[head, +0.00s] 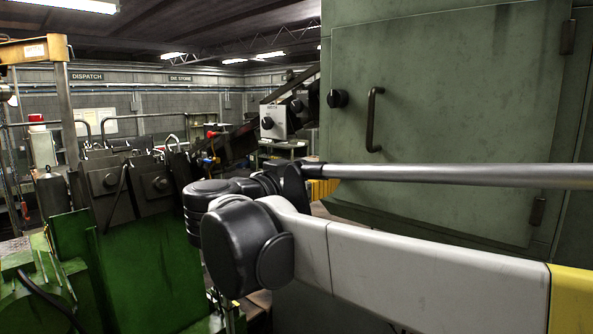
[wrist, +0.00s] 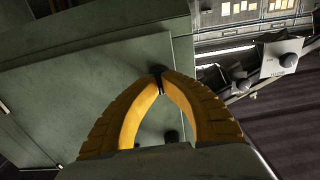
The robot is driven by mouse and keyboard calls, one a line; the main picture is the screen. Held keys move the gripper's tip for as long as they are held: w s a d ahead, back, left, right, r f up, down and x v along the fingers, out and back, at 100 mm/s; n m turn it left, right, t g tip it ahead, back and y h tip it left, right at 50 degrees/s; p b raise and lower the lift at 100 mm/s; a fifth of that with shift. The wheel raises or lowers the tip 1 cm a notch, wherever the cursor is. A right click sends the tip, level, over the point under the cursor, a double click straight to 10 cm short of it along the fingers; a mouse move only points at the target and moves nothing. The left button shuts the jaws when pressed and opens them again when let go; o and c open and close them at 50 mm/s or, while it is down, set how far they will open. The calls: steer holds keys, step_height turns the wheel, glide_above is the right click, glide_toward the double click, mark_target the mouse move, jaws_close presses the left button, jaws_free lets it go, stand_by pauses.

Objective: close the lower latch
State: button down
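The green cabinet door (head: 450,120) carries a black round upper latch knob (head: 337,98). In the head view the lower latch is hidden behind my arm. In the wrist view, which looks roughly upside down, a dark knob that looks like the lower latch (wrist: 157,69) sits right at my fingertips, near the door's edge. My gripper (wrist: 161,80) has its yellow fingers bowed, with the tips together in front of this knob. I see nothing clearly held between them, and cannot tell whether the tips touch the knob. The head view does not clearly show the gripper.
A dark bar handle (head: 373,120) stands out from the door beside the upper knob. Hinges (head: 567,37) line the door's right side. Green machinery (head: 145,265) stands at the left. A white box with a knob (head: 273,122) is beyond the cabinet; it also shows in the wrist view (wrist: 281,58).

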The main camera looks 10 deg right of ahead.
steer(key=n, duration=1.1)
steer(key=c, duration=1.4)
jaws_free()
steer(key=o, duration=0.5)
steer(key=shift+w+d, duration=0.1)
steer(key=shift+d, duration=0.1)
steer(key=shift+o, duration=0.2)
steer(key=shift+a, duration=0.1)
steer(key=v, duration=0.8)
